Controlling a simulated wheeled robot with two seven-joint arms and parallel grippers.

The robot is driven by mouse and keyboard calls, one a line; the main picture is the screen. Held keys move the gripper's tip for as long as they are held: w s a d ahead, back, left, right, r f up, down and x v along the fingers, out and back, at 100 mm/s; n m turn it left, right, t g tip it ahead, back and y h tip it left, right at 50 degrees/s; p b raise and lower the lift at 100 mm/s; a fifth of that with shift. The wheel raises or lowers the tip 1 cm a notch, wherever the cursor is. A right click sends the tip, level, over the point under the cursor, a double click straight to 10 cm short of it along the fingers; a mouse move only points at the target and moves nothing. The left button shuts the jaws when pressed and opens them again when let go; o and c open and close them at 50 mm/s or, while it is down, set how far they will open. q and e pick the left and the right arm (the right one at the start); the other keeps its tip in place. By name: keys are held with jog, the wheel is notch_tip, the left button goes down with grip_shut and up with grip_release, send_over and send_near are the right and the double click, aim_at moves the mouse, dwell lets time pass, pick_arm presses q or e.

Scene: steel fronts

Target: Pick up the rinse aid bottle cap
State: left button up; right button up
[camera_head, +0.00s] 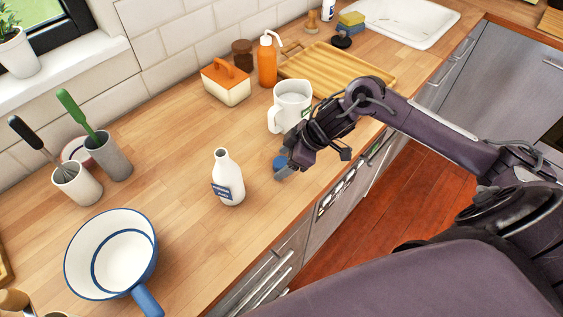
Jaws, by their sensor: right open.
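The blue rinse aid bottle cap (279,162) is on the wooden counter near its front edge, right of the bottle. It is partly covered by my right gripper (284,167), whose open fingers are right at it. I cannot tell whether the fingers touch the cap. The white rinse aid bottle (228,179) with a blue label stands upright on the counter with no cap on its neck. My left gripper is not in view.
A white jug (291,104) stands behind my right gripper. A blue-rimmed white pan (118,253) is at the lower left, with utensil cups (76,184) behind it. A wooden tray (335,70), orange bottle (267,62) and butter dish (226,85) stand at the back. Counter around the bottle is clear.

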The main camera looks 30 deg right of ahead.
jog(key=c, duration=1.1)
jog(key=shift+o, duration=0.2)
jog(key=shift+r, duration=0.1)
